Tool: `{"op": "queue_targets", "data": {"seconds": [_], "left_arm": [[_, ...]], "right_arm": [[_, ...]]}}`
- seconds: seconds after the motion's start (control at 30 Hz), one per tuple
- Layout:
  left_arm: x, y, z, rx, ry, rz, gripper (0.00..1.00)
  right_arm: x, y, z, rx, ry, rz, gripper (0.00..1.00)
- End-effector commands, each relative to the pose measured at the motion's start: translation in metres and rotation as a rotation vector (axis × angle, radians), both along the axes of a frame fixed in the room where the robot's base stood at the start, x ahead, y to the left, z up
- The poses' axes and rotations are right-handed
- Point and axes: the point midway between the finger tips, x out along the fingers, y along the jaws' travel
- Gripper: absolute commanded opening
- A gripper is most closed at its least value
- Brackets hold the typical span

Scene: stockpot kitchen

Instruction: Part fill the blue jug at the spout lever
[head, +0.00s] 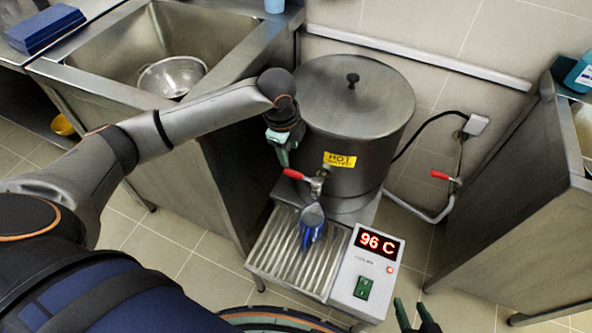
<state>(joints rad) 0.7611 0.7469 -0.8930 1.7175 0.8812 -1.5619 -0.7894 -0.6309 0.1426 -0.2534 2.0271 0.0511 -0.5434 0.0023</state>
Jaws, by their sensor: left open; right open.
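The blue jug (313,230) stands on the ribbed drip tray (271,252), right below the spout (317,185) of the big steel stockpot (357,120). Its level inside cannot be made out. The red spout lever (293,174) points left from the spout. My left gripper (283,158) is open, pointing down just above and left of the lever, with a small gap seeming to show between them.
A yellow HOT label (340,160) is on the pot. The control box (365,275) reads 96 C and has a green switch. A second red lever (439,175) sits on a wall pipe at right. A sink (165,45) holds a colander (172,76).

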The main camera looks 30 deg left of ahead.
Motion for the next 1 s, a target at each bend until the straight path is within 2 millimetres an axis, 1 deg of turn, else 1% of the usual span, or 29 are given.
{"op": "queue_targets", "data": {"seconds": [0.03,0.3,0.4,0.5,0.6,0.7,0.97,1.0], "left_arm": [[0.001,-0.001,-0.012,0.000,0.004,0.000,0.53],[0.012,0.000,-0.068,-0.001,0.002,0.002,0.53],[0.015,0.000,-0.084,-0.001,0.001,0.002,0.53],[0.018,0.000,-0.097,-0.001,0.000,0.001,0.53],[0.020,0.000,-0.104,-0.002,-0.001,0.002,0.53],[0.021,0.000,-0.108,-0.002,-0.001,0.001,0.53],[0.021,0.000,-0.108,-0.002,-0.002,0.001,0.53],[0.021,0.000,-0.108,-0.002,-0.002,0.001,0.49]], "right_arm": [[0.001,0.000,-0.003,0.000,-0.004,0.001,0.50],[0.002,-0.003,-0.016,-0.006,-0.009,-0.002,0.50],[-0.002,-0.005,-0.022,-0.008,-0.002,-0.002,0.50],[-0.005,-0.006,-0.027,-0.010,0.006,-0.003,0.50],[-0.005,-0.007,-0.027,-0.012,0.003,-0.002,0.50],[-0.004,-0.007,-0.025,-0.012,-0.003,-0.003,0.50],[-0.003,-0.008,-0.024,-0.012,-0.005,-0.004,0.50],[-0.003,-0.008,-0.024,-0.012,-0.005,-0.005,0.50]]}}
